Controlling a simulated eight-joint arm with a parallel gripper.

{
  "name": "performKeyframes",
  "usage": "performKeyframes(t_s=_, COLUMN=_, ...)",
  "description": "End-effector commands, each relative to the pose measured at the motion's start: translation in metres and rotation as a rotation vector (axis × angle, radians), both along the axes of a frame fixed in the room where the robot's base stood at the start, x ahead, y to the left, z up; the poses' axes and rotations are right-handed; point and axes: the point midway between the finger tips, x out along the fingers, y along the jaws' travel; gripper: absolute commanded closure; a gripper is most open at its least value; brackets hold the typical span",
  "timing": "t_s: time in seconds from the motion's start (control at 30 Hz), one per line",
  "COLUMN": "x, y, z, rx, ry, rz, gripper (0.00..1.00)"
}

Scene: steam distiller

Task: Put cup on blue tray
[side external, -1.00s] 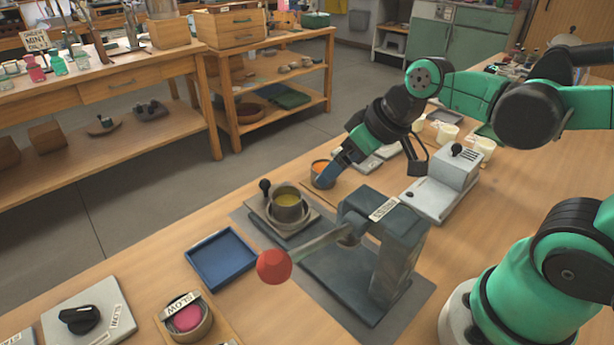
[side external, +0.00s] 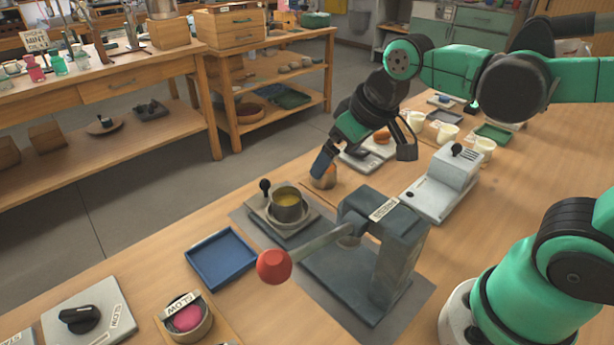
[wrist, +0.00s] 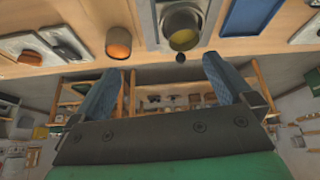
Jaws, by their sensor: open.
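A metal cup with yellow contents (side external: 287,204) stands upright on a square stand with a black knob. It also shows at the top of the wrist view (wrist: 182,24). A smaller cup with orange colour inside (side external: 325,181) stands on the table to its right and behind, partly hidden by my finger; the wrist view shows it too (wrist: 118,42). The blue tray (side external: 221,258) lies empty at the left and shows at the wrist view's top right (wrist: 250,14). My gripper (side external: 322,164) is open and empty at the smaller cup; contact cannot be told. Both fingers show apart in the wrist view (wrist: 163,66).
A grey press (side external: 390,250) with a red-knobbed lever (side external: 274,266) stands right of the tray. A white device (side external: 440,185) and several pale cups (side external: 447,133) are at the right. A pink button (side external: 187,317) is at the front left.

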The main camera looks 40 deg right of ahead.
Motion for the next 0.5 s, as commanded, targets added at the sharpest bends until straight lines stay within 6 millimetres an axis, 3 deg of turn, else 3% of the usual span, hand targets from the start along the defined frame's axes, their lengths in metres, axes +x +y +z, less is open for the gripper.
performKeyframes(t_s=0.17, x=0.034, y=0.014, z=-0.005, rx=-0.035, ry=0.166, rz=0.105, gripper=0.00)
performKeyframes(t_s=0.3, x=0.057, y=0.026, z=-0.020, rx=-0.059, ry=0.293, rz=0.186, gripper=0.00)
performKeyframes(t_s=0.5, x=0.076, y=0.038, z=-0.045, rx=-0.080, ry=0.422, rz=0.269, gripper=0.00)
